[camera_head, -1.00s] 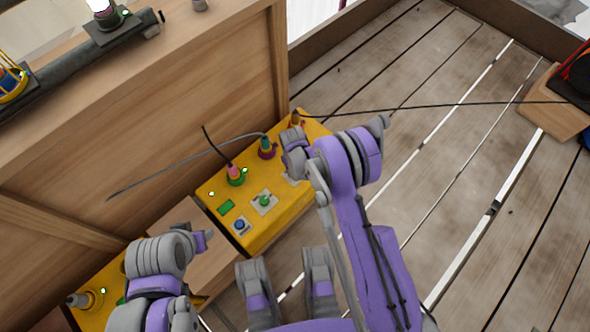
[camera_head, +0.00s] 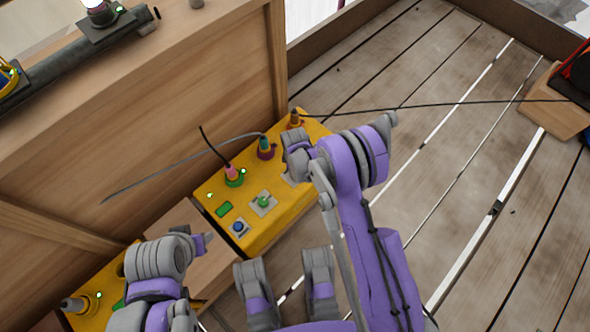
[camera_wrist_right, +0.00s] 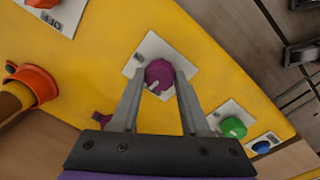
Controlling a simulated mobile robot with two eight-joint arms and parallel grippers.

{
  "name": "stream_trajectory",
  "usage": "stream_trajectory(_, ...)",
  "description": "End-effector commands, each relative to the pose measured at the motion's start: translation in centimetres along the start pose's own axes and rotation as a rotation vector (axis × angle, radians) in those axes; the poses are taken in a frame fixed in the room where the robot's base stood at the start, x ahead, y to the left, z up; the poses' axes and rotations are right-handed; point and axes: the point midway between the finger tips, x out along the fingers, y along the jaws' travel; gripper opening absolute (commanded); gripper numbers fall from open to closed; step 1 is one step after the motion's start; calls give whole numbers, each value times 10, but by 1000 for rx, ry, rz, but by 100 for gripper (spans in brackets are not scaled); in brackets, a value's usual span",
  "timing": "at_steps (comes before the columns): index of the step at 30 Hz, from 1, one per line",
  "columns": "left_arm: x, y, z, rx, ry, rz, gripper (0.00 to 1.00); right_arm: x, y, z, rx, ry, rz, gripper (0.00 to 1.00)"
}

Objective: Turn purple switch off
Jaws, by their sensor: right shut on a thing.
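The purple switch (camera_wrist_right: 159,75) is a round knob with a white mark, on a white plate (camera_wrist_right: 143,50) of the yellow panel. In the right wrist view it sits between my right gripper's fingertips (camera_wrist_right: 158,84), which are shut on it. The mark points to the lower left; the plate's small lettering is too small to read. In the head view my right arm's wrist covers the knob, and only an edge of its plate shows.
The yellow panel (camera_head: 235,185) also bears a green knob (camera_wrist_right: 233,127), a blue knob (camera_wrist_right: 262,147) and an orange socket (camera_wrist_right: 33,87). Plugs with cables rise along its back edge, near a wooden wall (camera_head: 180,110). Open plank floor (camera_head: 470,200) lies to the right.

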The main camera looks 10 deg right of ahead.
Motion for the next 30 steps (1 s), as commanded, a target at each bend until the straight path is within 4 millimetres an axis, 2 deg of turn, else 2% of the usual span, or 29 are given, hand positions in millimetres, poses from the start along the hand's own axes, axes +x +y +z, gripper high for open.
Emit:
stream_trajectory(9, 0, 0, 0, 0, 0, 0, 50, 0, 1, 0, -103, 7, 4, 0)
stream_trajectory(24, 0, 0, 0, 0, 0, 0, 50, 0, 1, -1, -118, 8, 3, 0)
stream_trajectory(25, 0, 0, 0, 0, 0, 0, 50, 0, 1, -1, -118, 8, 3, 51)
stream_trajectory(29, 0, 0, 0, 0, 0, 0, 50, 0, 1, 0, -118, 8, 2, 74)
stream_trajectory(30, 0, 0, 0, 0, 0, 0, 50, 0, 1, 0, -118, 8, 2, 75)
